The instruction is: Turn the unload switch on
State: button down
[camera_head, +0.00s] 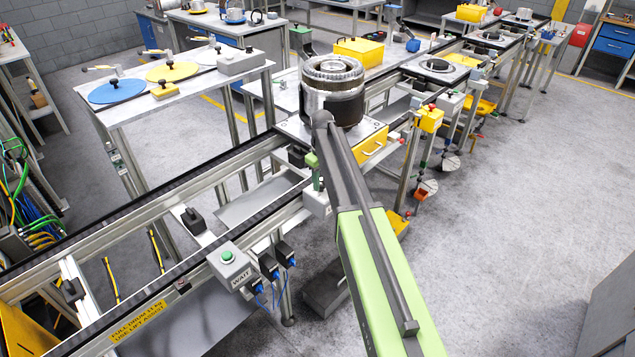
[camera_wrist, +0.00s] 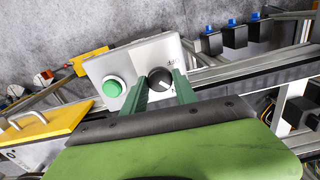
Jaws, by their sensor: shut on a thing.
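The unload switch is a round black knob (camera_wrist: 159,77) with a pale pointer line, on the face of a light grey control box (camera_wrist: 103,71). A green push button (camera_wrist: 112,89) sits left of the knob. In the head view, the control box (camera_head: 316,204) hangs at the conveyor's side below my gripper (camera_head: 318,172); my arm hides the knob there.
A metal clutch drum (camera_head: 333,92) stands on a pallet just behind my arm. Another grey box with a green button (camera_head: 228,260) is on the rail at front left. Open floor lies to the right.

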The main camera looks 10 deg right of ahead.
aim_at(322, 184)
jog(key=shift+s+d+m, duration=0.1)
jog(key=shift+s+m, duration=0.05)
jog(key=shift+m, duration=0.95)
jog(key=c, duration=1)
grip_release()
jog(key=shift+s+r, duration=0.1)
jog(key=shift+o, duration=0.2)
notch_tip(322, 184, up, 17)
jog(key=p, duration=1.7)
jog(key=shift+r, duration=0.15)
